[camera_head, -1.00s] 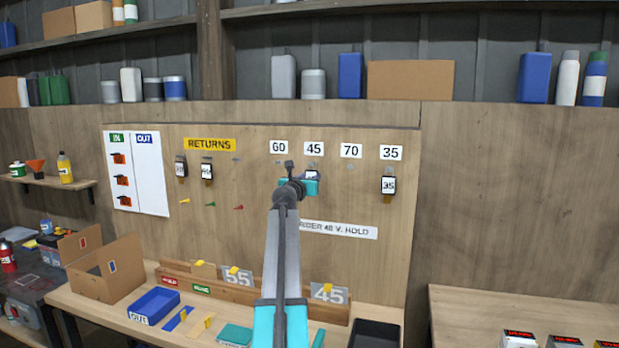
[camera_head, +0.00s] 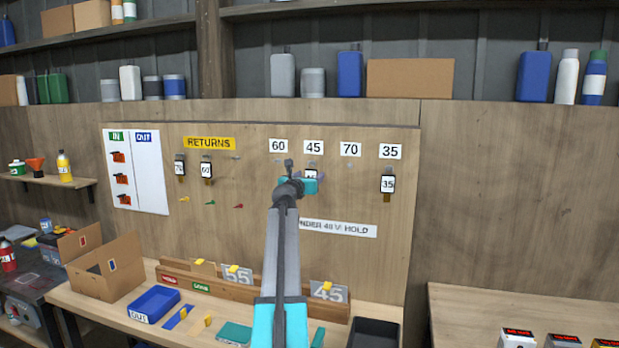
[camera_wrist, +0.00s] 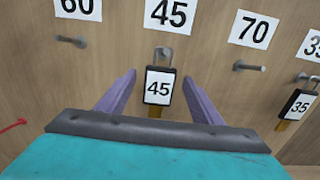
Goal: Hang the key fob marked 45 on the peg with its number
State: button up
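The key fob marked 45 (camera_wrist: 158,87) is white-faced with a dark frame and hangs upright by its metal loop at the peg (camera_wrist: 164,52) below the 45 label (camera_wrist: 169,12). My gripper (camera_wrist: 159,77) is open, with one purple finger on each side of the fob and a visible gap to both. In the head view my gripper (camera_head: 312,180) is in front of the board below the 45 label (camera_head: 313,147), and it partly hides the fob (camera_head: 311,174).
The 60 peg (camera_wrist: 70,41) and 70 peg (camera_wrist: 249,67) are bare. A fob marked 35 (camera_wrist: 298,105) hangs to the right. Fobs marked 70 (camera_head: 180,167) and 60 (camera_head: 206,170) hang under the RETURNS sign (camera_head: 209,143). A cluttered bench (camera_head: 88,300) stands below.

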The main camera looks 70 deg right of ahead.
jog(key=shift+a, duration=0.15)
jog(key=a+b, duration=0.3)
jog(key=a, duration=1)
jog(key=shift+s+a, duration=0.3)
jog(key=shift+s, duration=0.1)
dwell(0.4)
